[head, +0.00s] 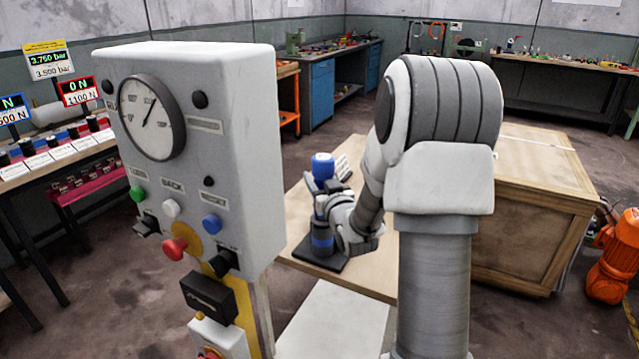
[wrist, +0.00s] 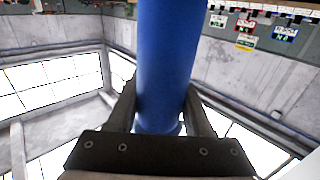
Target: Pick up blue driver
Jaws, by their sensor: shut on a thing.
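The blue driver (wrist: 168,60) is a smooth blue cylinder between the two dark fingers of my gripper (wrist: 161,108) in the wrist view. The fingers press on it from both sides. In the head view my gripper (head: 328,207) is at the near left part of the wooden table, shut around an upright column. The driver's blue top (head: 323,165) stands above the fingers. A blue lower part (head: 321,238) shows below them, over a flat dark base (head: 320,259). My gripper hides the middle, so I cannot tell whether the driver touches the base.
A grey control box (head: 190,150) with a gauge and buttons stands close on the left. A wooden crate (head: 530,210) stands right of my arm. The wooden tabletop (head: 375,272) around the dark base looks clear. An orange machine (head: 612,262) is at the far right.

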